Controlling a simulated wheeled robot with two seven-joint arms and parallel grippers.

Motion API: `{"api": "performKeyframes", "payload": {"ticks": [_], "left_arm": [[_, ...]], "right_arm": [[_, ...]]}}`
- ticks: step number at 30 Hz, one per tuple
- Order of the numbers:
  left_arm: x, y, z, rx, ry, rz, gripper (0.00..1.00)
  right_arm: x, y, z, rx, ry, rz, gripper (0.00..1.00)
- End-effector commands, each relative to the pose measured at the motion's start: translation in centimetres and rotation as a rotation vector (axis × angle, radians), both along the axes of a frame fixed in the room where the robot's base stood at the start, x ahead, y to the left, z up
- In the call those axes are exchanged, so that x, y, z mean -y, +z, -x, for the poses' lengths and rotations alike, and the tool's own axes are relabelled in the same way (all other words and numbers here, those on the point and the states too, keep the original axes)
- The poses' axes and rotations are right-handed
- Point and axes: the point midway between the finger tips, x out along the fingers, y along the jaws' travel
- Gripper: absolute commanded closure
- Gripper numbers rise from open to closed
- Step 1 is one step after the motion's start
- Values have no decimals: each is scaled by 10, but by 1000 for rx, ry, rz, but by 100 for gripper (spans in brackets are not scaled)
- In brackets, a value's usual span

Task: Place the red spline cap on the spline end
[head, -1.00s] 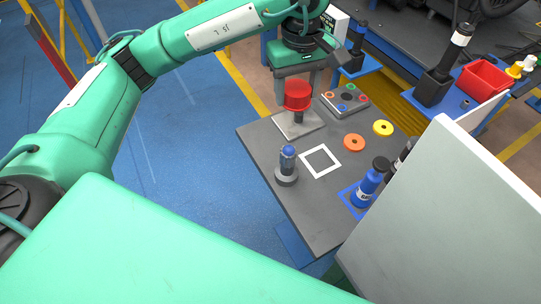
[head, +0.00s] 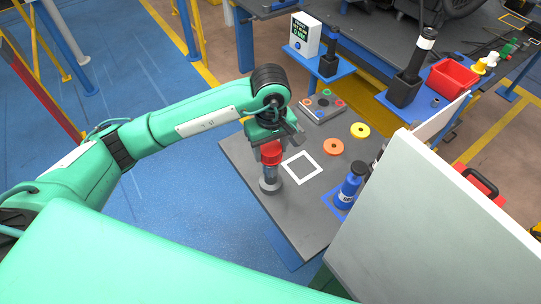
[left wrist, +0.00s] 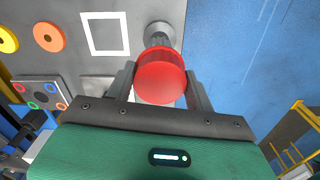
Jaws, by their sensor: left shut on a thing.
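My left gripper (head: 270,146) is shut on the red spline cap (head: 271,155). In the left wrist view the cap (left wrist: 161,80) sits between the two fingers. The cap is over the upright spline end (head: 270,183), which stands on a round grey base on the dark table. The spline end also shows beyond the cap in the left wrist view (left wrist: 157,33). Its blue tip is hidden by the cap and gripper. I cannot tell whether the cap is around the tip or just above it. My right gripper is not in view.
A white square outline (head: 302,167) marks the dark table (head: 290,215) beside the spline end. An orange ring (head: 333,147), a yellow ring (head: 360,130) and a blue bottle (head: 348,187) stand to the right. A pale panel (head: 435,215) blocks the right side.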

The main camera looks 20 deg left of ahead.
Motion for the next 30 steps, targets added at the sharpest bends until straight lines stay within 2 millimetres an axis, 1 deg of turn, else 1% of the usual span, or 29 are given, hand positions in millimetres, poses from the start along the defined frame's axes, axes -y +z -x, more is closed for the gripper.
{"api": "performKeyframes", "payload": {"ticks": [3,8,13,15,22,28,29,30], "left_arm": [[0,-11,0,-1,2,1,67],[0,-20,0,-2,1,-1,67],[0,-44,1,-4,1,-1,67],[0,-50,0,-1,1,0,67],[0,-52,0,1,0,-1,67],[0,-57,0,1,0,0,67],[0,-55,0,1,0,0,40],[0,-55,0,1,0,-1,33]], "right_arm": [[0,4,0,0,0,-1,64],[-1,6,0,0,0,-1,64],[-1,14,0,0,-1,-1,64],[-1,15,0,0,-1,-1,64],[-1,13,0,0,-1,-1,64],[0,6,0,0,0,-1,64],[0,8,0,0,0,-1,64],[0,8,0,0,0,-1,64]]}}
